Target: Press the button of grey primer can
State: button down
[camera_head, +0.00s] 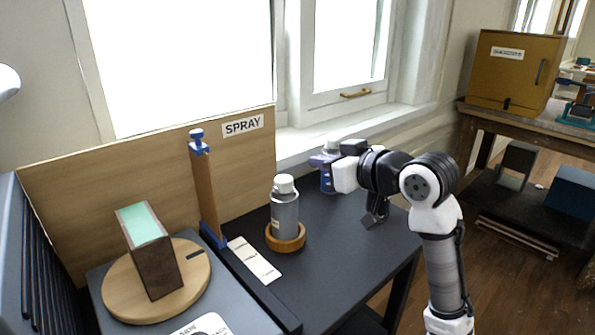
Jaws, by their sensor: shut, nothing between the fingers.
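The grey primer can (286,218) stands upright in a round wooden ring (286,243) on the dark table. A white top (284,184) sits on it; I cannot make out the button's details. My gripper (373,217) is the dark part hanging below the wrist, to the right of the can and apart from it. It is shut and empty. The fingertips are small and dark against the table.
A blue and grey item (326,178) stands behind, partly hidden by my arm. To the left are a blue clamp on an upright board (203,190), a light strip (254,260), and a green-topped block (150,250) on a round wooden turntable (118,302). A "SPRAY" panel (110,180) stands behind.

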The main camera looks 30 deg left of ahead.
jog(key=p, duration=0.3)
send_over(284, 181)
jog(key=d, duration=0.2)
notch_tip(284, 181, down, 2)
jog(key=f, duration=0.3)
jog(key=shift+w+a+f, duration=0.15)
jog(key=shift+w+a, duration=0.05)
jog(key=shift+w, duration=0.15)
jog(key=shift+f, duration=0.6)
